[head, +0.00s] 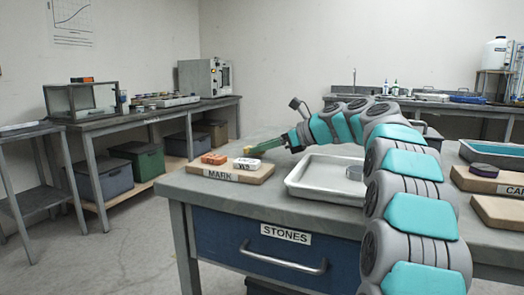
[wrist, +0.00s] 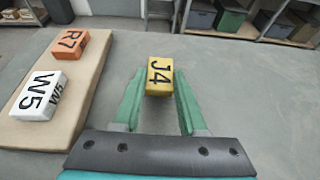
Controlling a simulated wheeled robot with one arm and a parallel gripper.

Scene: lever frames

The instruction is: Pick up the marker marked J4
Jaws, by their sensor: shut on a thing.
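The yellow marker J4 (wrist: 159,77) is a small block with black lettering. In the wrist view it sits between the tips of the green fingers of my gripper (wrist: 156,92), which are shut on it. In the head view my gripper (head: 256,149) reaches left over the far part of the table, with the yellow marker (head: 247,150) at its tip. The marker is beyond the wooden board. I cannot tell whether it touches the tabletop or is lifted.
A wooden board labelled MARK (head: 240,176) holds an orange block R7 (wrist: 71,44) and a white block W5 (wrist: 40,95), left of my gripper in the wrist view. A metal tray (head: 325,180) stands right of the board. The grey tabletop (wrist: 240,100) right of my fingers is clear.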

